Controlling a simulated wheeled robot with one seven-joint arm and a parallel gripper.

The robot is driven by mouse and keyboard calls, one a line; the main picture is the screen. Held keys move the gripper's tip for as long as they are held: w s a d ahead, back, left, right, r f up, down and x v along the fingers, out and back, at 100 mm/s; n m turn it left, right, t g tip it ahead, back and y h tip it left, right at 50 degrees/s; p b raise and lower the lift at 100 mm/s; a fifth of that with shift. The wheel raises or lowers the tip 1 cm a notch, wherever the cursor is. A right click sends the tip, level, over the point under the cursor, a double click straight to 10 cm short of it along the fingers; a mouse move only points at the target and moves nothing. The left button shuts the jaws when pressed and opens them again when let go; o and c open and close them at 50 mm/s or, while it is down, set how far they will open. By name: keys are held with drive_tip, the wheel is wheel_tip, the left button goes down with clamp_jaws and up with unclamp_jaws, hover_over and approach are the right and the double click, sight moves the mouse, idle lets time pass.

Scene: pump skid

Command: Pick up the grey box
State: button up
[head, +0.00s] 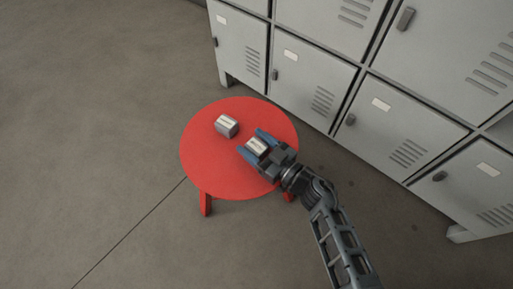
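Two small boxes are on the round red table. One box (227,125), grey with a pale top and dark marking, sits toward the far left of the tabletop, apart from my gripper. The other box (257,146), with a pale face and dark marking, is between the two blue fingers of my gripper (249,142). The fingers lie on either side of it. I cannot tell whether they touch it or whether it is lifted off the table. Its lower sides are partly hidden by the fingers and the gripper body.
The red table (215,175) has bare top at the left and front. A row of grey lockers (310,85) stands close behind it and to the right. The concrete floor (90,130) to the left is clear.

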drive_tip(key=c, duration=0.8)
drive_tip(key=shift+c, duration=0.2)
